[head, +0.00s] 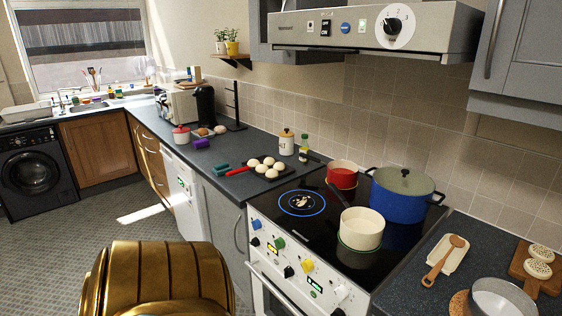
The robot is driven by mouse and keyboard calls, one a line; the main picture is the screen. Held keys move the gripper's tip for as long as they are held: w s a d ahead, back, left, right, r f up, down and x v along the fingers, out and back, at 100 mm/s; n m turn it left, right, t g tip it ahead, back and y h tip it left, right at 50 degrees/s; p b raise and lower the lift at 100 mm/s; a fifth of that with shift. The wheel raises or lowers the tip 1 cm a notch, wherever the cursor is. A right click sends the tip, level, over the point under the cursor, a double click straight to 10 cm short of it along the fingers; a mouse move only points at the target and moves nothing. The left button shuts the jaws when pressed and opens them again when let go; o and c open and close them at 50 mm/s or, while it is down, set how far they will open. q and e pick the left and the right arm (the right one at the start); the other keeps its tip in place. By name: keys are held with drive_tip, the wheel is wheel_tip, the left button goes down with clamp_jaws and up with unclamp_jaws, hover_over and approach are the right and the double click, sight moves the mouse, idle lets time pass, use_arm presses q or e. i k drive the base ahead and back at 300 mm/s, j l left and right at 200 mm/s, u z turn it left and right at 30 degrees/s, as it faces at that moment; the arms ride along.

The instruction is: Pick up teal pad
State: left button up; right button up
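A small teal pad (222,169) lies on the dark worktop left of the stove. It is near the worktop's front edge, beside a dark tray with several white round items. A red handle lies close to its right. Neither of my grippers shows in the head view.
The dark tray (247,173), a purple item (203,142) and a red-and-white pot (181,135) stand near the pad. The stove (287,219) holds a blue pot (399,199), a red pan (342,178) and a cream pan (361,229). Tiled floor (60,235) lies open at left.

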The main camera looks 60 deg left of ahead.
sight(222, 169)
drive_tip(key=u, duration=2.55)
drive_tip(key=j, duration=0.1)
